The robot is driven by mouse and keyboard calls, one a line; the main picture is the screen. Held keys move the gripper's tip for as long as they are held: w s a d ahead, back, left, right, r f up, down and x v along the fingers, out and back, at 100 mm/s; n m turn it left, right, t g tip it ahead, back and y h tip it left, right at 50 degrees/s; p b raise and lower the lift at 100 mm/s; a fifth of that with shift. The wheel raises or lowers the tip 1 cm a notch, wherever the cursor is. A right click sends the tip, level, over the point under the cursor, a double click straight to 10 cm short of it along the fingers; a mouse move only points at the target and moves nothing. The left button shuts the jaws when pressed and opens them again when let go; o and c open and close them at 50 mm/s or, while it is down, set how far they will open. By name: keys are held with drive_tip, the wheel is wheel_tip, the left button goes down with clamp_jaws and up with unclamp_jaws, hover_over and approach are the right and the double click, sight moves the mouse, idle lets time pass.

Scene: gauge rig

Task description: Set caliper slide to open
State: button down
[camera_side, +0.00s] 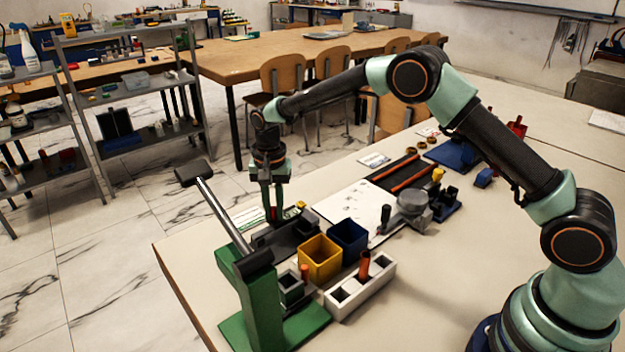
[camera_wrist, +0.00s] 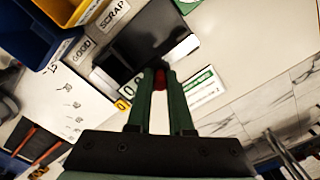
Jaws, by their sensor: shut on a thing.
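My gripper (camera_side: 272,218) points straight down at the far left of the bench. Its green fingers are shut on a small red knob, which looks like the grip of the caliper slide. The red knob (camera_wrist: 160,79) shows between the fingertips in the wrist view. A dark caliper body (camera_wrist: 152,38) lies just beyond the fingertips there; in the side view the dark body (camera_side: 280,240) sits beside the gripper, partly hidden. Small white markings (camera_wrist: 128,88) show by the body. How far open the slide stands, I cannot tell.
A yellow bin (camera_side: 320,258) and a blue bin (camera_side: 348,240) stand close to the right of the caliper. A green stand with a lever (camera_side: 262,300) rises in front. A white holder (camera_side: 360,292) holds an orange peg. A green-and-white card (camera_wrist: 203,88) lies near the fingers.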

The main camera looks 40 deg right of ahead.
drive_tip(key=shift+r, duration=0.1)
idle(0.6)
drive_tip(key=shift+a, duration=2.55)
drive_tip(key=c, duration=0.8)
unclamp_jaws()
